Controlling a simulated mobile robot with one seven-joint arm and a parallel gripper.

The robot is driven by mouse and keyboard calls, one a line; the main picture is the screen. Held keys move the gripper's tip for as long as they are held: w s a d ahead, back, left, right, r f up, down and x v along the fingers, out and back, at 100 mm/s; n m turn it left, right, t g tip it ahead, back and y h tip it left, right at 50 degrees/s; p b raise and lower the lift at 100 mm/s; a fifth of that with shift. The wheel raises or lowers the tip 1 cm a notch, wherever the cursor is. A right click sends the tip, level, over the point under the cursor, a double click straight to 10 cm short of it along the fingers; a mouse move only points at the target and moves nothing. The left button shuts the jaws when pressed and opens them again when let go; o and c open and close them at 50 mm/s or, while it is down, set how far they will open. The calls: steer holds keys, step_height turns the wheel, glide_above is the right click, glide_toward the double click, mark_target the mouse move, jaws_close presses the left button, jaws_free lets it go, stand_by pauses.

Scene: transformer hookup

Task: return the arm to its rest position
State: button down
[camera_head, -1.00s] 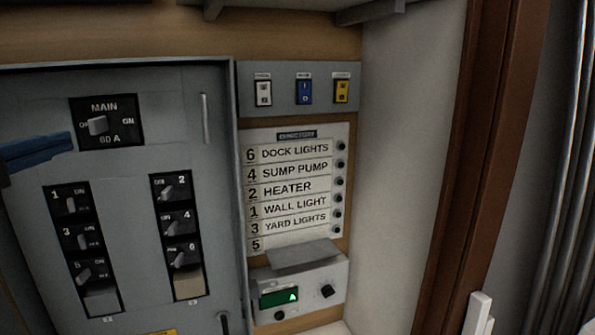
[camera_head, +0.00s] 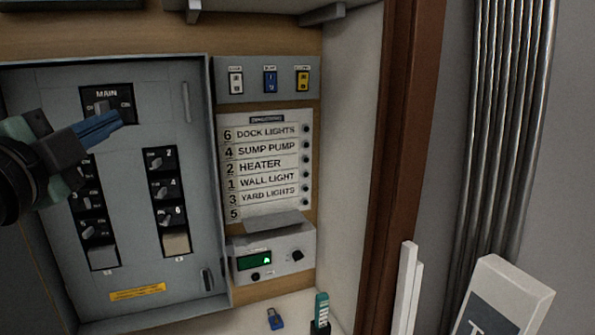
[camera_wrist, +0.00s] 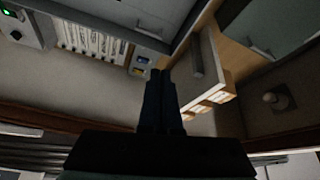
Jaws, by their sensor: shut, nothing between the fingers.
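My gripper (camera_head: 112,124) shows at the left of the head view, with blue fingers pointing right in front of the grey breaker panel (camera_head: 135,220). The fingers are closed together with nothing between them. They sit just below the MAIN switch (camera_head: 103,107), and my arm covers part of the left breaker column. I cannot tell whether the fingers touch the panel. In the wrist view the closed fingers (camera_wrist: 160,85) point up the picture, apart from the shelf parts beyond them.
Right of the panel are three rocker switches (camera_head: 270,82), the directory board (camera_head: 262,170) and a box with a green display (camera_head: 275,255). A blue padlock (camera_head: 275,319) and a green-handled tool (camera_head: 321,310) are below. A brown post (camera_head: 398,150) and metal conduits (camera_head: 505,110) stand right.

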steer(key=s+d+r+n+t, duration=0.3)
steer(key=d+n, duration=0.2)
steer(key=d, duration=0.6)
steer(key=s+d+r+n+t, duration=0.3)
steer(key=d+r+n, duration=0.15)
steer(key=d, duration=0.55)
steer(key=s+d+r+n+t, duration=0.2)
steer(key=s+d+n, duration=0.3)
steer(key=s, duration=0.2)
steer(key=shift+s+d, duration=0.2)
steer(key=shift+s, duration=0.2)
